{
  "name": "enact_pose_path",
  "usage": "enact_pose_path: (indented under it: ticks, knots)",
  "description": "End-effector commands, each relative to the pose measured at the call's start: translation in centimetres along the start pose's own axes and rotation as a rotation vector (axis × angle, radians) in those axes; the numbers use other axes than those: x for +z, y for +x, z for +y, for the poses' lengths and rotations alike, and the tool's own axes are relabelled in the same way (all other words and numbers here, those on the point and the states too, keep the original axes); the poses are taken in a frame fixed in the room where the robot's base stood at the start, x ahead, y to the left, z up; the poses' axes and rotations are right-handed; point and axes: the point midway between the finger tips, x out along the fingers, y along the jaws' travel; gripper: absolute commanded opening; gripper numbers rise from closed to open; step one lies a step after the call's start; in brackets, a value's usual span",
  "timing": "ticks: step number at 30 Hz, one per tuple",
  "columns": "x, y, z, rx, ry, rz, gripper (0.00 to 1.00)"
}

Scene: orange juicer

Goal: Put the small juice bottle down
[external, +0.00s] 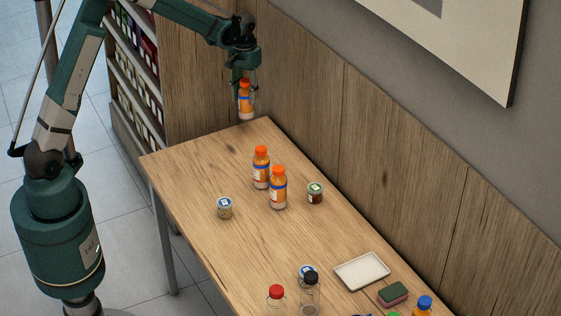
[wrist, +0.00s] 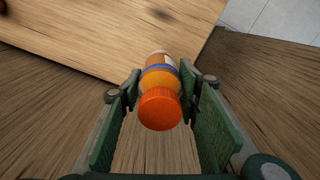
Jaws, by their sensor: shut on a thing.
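The small juice bottle (external: 246,101), with orange juice and an orange cap, is held upright by my gripper (external: 246,88) near the far corner of the table. In the wrist view my gripper (wrist: 158,110) has its green fingers on either side of the bottle (wrist: 161,100), whose orange cap faces the camera. The bottle hangs at the table's far end, and in the wrist view the table edge lies beside it. I cannot tell its exact height. Two larger juice bottles, one (external: 261,168) behind the other (external: 278,188), stand on the wooden table (external: 190,165).
Two small jars, one at the left (external: 225,208) and one at the right (external: 315,193), flank the larger bottles. A white tray (external: 362,271), a sponge (external: 393,294) and more bottles crowd the near end. The table's far end is clear. A wood-panelled wall (external: 300,100) runs along the right side.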

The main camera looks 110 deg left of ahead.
Motion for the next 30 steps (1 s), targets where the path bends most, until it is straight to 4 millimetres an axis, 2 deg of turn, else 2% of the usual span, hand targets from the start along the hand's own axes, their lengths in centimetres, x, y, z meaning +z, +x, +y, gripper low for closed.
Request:
enact_pose_path:
  ticks: [8,14,20,30]
  knots:
    - [0.0,-0.1,0.0,0.0,0.0,0.0,0.16]
    - [0.0,-1.3,0.0,0.0,0.0,0.0,0.16]
    - [0.1,-4.4,0.0,0.0,0.0,0.0,0.16]
    - [0.0,-10.8,0.0,0.0,0.0,0.0,0.16]
